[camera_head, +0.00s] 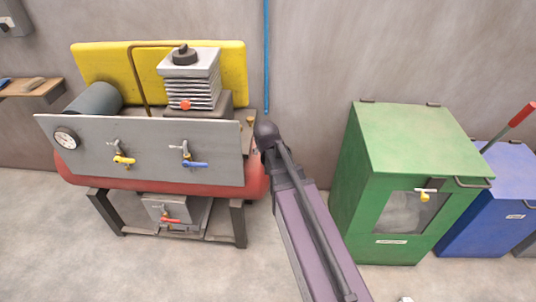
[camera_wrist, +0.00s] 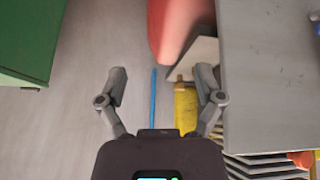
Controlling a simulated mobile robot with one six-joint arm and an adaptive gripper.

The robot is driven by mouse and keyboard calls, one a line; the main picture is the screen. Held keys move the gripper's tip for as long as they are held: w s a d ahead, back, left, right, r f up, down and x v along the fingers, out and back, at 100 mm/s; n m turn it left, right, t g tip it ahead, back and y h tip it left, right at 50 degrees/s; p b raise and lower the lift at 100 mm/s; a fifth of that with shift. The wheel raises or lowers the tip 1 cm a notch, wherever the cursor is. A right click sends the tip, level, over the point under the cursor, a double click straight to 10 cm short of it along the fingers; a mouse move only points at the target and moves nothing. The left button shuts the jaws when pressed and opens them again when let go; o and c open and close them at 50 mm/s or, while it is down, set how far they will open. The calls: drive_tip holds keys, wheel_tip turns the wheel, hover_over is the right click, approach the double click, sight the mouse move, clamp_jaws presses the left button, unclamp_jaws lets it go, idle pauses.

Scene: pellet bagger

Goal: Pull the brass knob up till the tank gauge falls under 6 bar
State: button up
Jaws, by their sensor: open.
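The brass knob (camera_head: 250,120) is a small piece at the right end of the compressor, just left of my arm's end in the head view. A small brassy piece (camera_wrist: 180,77), likely the same knob, shows between the fingers in the wrist view, closer to the right finger. My gripper (camera_wrist: 163,84) is open, its two fingers spread and apart from it, with nothing held. The red tank (camera_head: 160,186) lies under the grey panel. The round tank gauge (camera_head: 66,139) is at the panel's left end; its needle is too small to read. My arm hides the gripper in the head view.
The grey panel (camera_head: 80,155) carries a yellow-handled valve (camera_head: 123,159) and a blue-handled valve (camera_head: 195,164). A yellow guard (camera_head: 110,62) and finned cylinder head (camera_head: 190,92) stand behind. A blue pipe (camera_head: 266,60) runs down the wall. A green cabinet (camera_head: 415,140) stands right.

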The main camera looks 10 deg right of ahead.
drive_tip(key=shift+s+r+g+p, duration=0.1)
drive_tip(key=shift+s+g+p, duration=0.4)
drive_tip(key=shift+s, duration=1.2)
drive_tip(key=s+r+g+p, duration=0.1)
drive_tip(key=s+g+p, duration=0.1)
drive_tip(key=s, duration=0.5)
drive_tip(key=s+r+n+g+y+p, duration=0.1)
drive_tip(key=s+r+g+p, duration=0.1)
drive_tip(key=s, duration=0.5)
drive_tip(key=shift+s+a+g+p, duration=0.3)
drive_tip(key=shift+s+a+g, duration=0.05)
drive_tip(key=shift+a+g, duration=0.15)
